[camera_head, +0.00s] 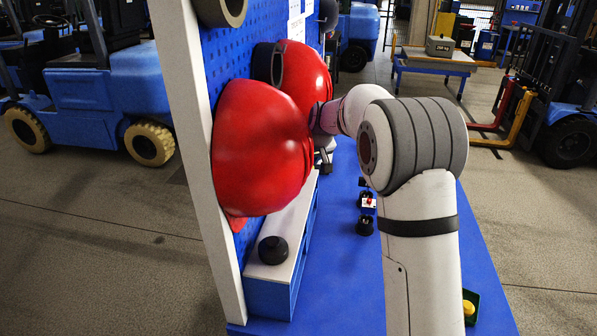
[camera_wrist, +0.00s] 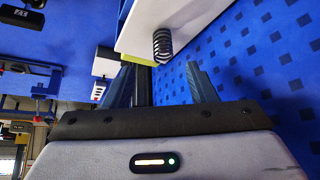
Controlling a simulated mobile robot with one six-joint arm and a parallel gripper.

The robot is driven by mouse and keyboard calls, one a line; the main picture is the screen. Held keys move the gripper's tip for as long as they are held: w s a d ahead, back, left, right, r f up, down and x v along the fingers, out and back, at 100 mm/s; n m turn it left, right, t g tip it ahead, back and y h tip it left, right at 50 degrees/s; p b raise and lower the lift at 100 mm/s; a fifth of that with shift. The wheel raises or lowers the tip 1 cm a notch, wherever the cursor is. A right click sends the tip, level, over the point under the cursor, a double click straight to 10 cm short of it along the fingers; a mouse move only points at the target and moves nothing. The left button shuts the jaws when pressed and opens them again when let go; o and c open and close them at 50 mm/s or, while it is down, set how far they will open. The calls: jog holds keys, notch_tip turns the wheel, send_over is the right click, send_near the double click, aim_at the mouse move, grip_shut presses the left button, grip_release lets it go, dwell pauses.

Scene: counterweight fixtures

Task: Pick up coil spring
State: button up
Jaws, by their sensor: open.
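The coil spring (camera_wrist: 162,46) is a small dark coil. In the wrist view it is at the edge of a white shelf surface (camera_wrist: 175,22), near the top middle. My gripper (camera_wrist: 160,70) is open, its two dark fingers spread wide. The spring shows in line with the gap between the fingertips and looks apart from both. In the head view my arm reaches toward the blue board, and the red helmets partly hide its end. I cannot make out the spring there.
Two red helmets (camera_head: 262,148) hang on the blue pegboard (camera_head: 222,60), close to my arm. A black knob-like piece (camera_head: 273,250) sits on the white-topped ledge (camera_head: 291,222). Small dark parts (camera_head: 365,225) and a green bin (camera_head: 472,318) are on the blue bench (camera_head: 335,290).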

jog(key=x, duration=0.2)
jog(key=p+x, duration=0.1)
jog(key=x, duration=0.2)
jog(key=p+x, duration=0.1)
jog(key=x, duration=0.2)
jog(key=shift+w+a+r, duration=0.15)
jog(key=shift+a+r, duration=0.05)
jog(key=shift+a, duration=0.05)
jog(key=shift+c, duration=0.5)
jog(key=c, duration=1)
